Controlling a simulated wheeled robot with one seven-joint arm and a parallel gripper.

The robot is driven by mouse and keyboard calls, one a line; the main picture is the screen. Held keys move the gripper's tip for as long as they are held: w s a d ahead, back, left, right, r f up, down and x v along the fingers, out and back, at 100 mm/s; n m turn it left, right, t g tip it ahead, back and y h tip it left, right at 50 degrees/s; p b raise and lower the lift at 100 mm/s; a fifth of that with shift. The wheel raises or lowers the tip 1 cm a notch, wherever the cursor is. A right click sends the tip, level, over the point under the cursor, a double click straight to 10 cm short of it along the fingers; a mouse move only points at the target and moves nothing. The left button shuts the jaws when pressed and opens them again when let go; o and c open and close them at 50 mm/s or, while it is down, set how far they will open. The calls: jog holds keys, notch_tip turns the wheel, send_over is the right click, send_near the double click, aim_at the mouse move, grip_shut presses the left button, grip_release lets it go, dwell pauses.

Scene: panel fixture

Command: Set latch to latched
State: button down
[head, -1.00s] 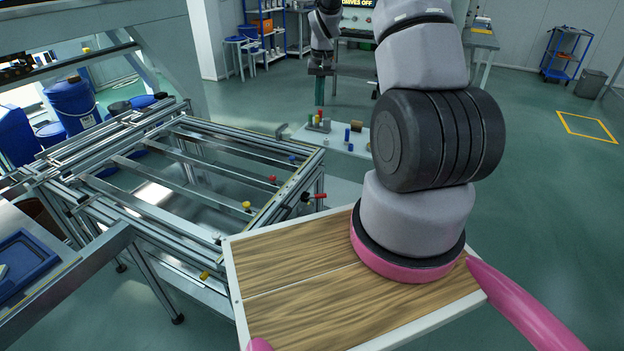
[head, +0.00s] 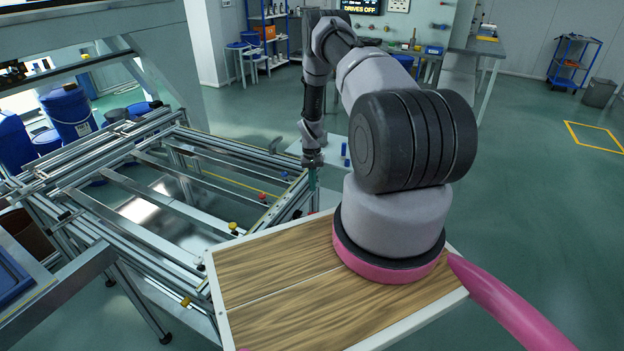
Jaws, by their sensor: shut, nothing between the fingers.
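The panel fixture (head: 200,137) is an aluminium frame at left, with small coloured knobs along its rails. My gripper (head: 312,184) points down at the frame's near right corner. It is shut with nothing in it, small and partly dark against the frame. The red-handled black lever at that corner, which looks like the latch, is now mostly hidden behind my gripper and the wooden deck's edge. I cannot tell its position or whether my gripper touches it.
A red knob (head: 262,196) and a yellow knob (head: 233,226) sit on the frame's right rail. A small white table (head: 335,143) stands behind the corner. Blue drums (head: 70,112) stand at far left.

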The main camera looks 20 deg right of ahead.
jog(key=s+a+f, duration=0.1)
jog(key=s+f, duration=0.2)
jog(key=f, duration=0.3)
jog(key=shift+s+f, duration=0.35)
jog(key=shift+s, duration=0.05)
